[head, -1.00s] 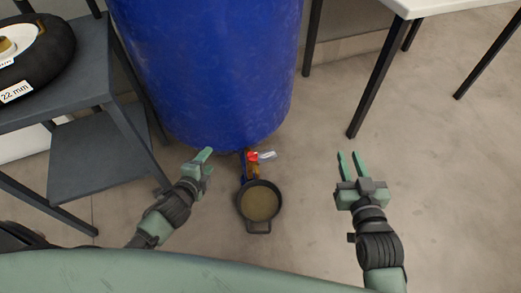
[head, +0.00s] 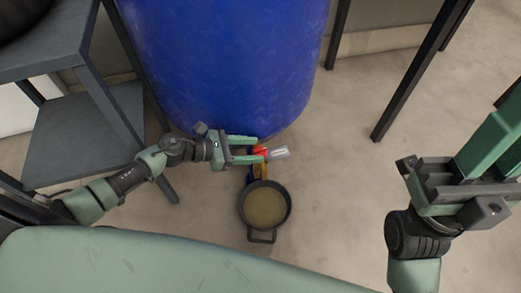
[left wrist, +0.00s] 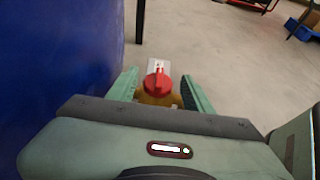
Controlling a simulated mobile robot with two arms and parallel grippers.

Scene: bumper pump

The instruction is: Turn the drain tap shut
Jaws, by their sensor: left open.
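The drain tap (head: 261,152) sits low at the front of the blue barrel (head: 225,60). It has a red hub, a pale lever pointing right and a brass-coloured body. My left gripper (head: 259,149) is open, and its fingertips reach the tap's red hub from the left. In the left wrist view, the red hub (left wrist: 157,82) shows between the two spread fingers, with the lever behind it. I cannot tell whether a finger touches it. My right gripper (head: 490,150) is at the right edge, away from the tap, its fingertips cut off by the frame.
A dark pan (head: 264,206) holding brownish liquid stands on the floor just below the tap, its handle towards me. A grey shelf (head: 85,135) stands at the left, close to my left arm. Dark table legs (head: 405,90) stand at the right. The floor between is clear.

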